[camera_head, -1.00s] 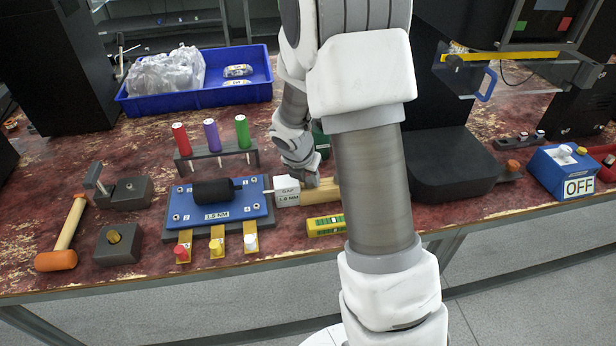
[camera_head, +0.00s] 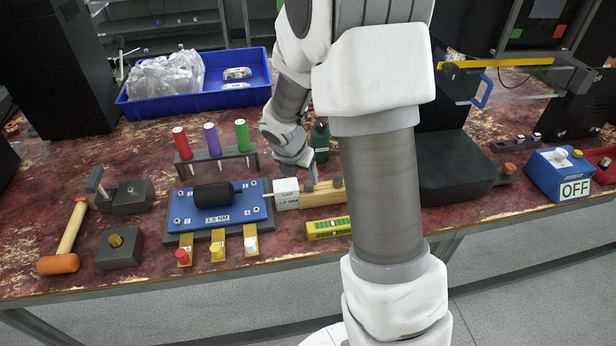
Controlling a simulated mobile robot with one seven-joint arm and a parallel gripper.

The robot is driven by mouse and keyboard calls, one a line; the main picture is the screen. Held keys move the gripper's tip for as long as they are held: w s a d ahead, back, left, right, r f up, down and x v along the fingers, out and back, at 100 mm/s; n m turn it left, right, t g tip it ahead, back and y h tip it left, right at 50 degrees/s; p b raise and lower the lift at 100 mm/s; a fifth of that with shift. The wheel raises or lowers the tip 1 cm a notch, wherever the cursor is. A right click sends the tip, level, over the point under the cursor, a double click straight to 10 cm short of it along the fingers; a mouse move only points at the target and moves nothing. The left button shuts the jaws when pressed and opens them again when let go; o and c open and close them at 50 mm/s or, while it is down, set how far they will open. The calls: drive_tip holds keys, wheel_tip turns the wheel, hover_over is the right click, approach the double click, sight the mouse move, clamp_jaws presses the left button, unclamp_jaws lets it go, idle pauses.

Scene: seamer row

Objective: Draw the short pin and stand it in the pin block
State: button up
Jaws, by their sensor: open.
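A pale wooden block (camera_head: 323,197) lies right of the white gap gauge block (camera_head: 286,193), with small dark pin-like tops (camera_head: 337,183) along its upper face. I cannot tell which of them is the short pin, or surely which block is the pin block. My gripper (camera_head: 314,178) points down just above the left part of the wooden block. Its fingers are small and partly hidden by the wrist; it is open, with nothing visible held. I cannot tell whether it touches a pin.
A blue fixture (camera_head: 175,213) with a black cylinder stands left of the gauge block. Three coloured-handled drivers stand in a grey rack (camera_head: 225,155) behind. A green bottle (camera_head: 320,140) is behind the gripper. A yellow level (camera_head: 328,228) lies in front. A mallet (camera_head: 68,240) lies far left.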

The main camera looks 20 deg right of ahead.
drive_tip(key=p+v, duration=0.4)
drive_tip(key=v, duration=0.9)
drive_tip(key=shift+s+d, duration=0.15)
drive_tip(key=shift+d, duration=0.25)
drive_tip(key=shift+r, duration=0.15)
drive_tip(key=s+a+r+m+t+y+p, duration=0.1)
drive_tip(key=s+a+r+m+p, duration=0.1)
drive_tip(key=s+r+m, duration=0.7)
drive_tip(key=s+a+r+m+t+y+p, duration=0.1)
drive_tip(key=s+a+r+m+y+p, duration=0.1)
drive_tip(key=s+r+m, duration=0.8)
drive_tip(key=shift+s+a+r+m+p, duration=0.4)
drive_tip(key=shift+m+p, duration=0.6)
drive_tip(key=shift+m, duration=3)
drive_tip(key=shift+f, duration=0.1)
